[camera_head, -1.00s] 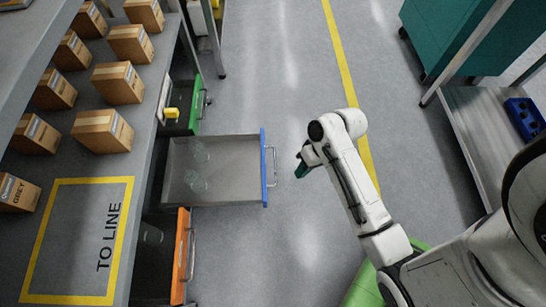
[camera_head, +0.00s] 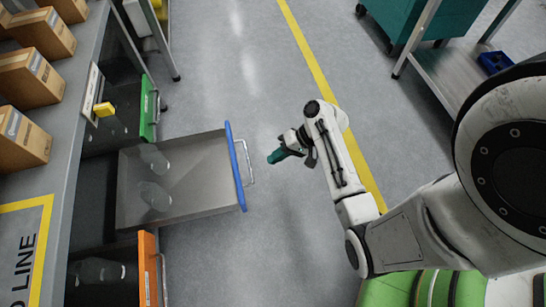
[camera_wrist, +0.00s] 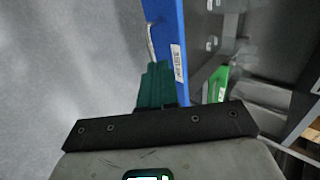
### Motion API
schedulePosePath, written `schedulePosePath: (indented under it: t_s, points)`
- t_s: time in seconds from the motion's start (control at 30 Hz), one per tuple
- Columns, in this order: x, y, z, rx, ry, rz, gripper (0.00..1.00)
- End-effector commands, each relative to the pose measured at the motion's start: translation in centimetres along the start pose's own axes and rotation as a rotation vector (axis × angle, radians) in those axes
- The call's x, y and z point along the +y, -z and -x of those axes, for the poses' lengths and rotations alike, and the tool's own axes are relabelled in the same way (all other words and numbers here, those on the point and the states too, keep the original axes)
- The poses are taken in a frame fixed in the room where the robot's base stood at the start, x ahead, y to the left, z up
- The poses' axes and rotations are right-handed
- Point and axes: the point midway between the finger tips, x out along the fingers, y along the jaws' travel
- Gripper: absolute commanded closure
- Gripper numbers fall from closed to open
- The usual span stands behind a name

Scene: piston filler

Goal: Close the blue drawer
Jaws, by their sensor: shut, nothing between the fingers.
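The blue drawer (camera_head: 236,167) is pulled far out from under the bench, with a grey tray body, a blue front and a metal bar handle (camera_head: 247,162). Two clear, glass-like items lie inside it. My gripper (camera_head: 276,157), with green fingers, is shut and empty just right of the handle, with a small gap in the head view. In the wrist view, the fingers (camera_wrist: 155,84) point toward the blue front (camera_wrist: 170,50) and the handle (camera_wrist: 151,43). Whether they touch is not clear there.
A green-fronted drawer (camera_head: 147,107) is beyond the blue one, and an orange-fronted drawer (camera_head: 147,268) is nearer. Cardboard boxes (camera_head: 22,142) stand on the bench at left. The floor right of the drawer is clear up to a yellow line (camera_head: 317,68).

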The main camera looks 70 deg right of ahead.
Motion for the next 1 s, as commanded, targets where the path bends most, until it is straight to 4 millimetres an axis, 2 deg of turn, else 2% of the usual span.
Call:
schedulePosePath:
  t_s: [0.03,0.1,0.37,0.6,1.0]
  points:
    - [0.4,-0.1,-1.4,-0.003,0.000,0.002,1.00]
    - [0.4,-0.1,-2.9,-0.004,0.000,0.001,1.00]
    - [0.4,-0.1,-7.8,-0.002,-0.001,0.002,1.00]
    - [-2.0,-0.1,-9.6,-0.001,-0.001,0.003,1.00]
    - [-2.7,-0.1,-9.9,0.000,-0.001,0.000,1.00]
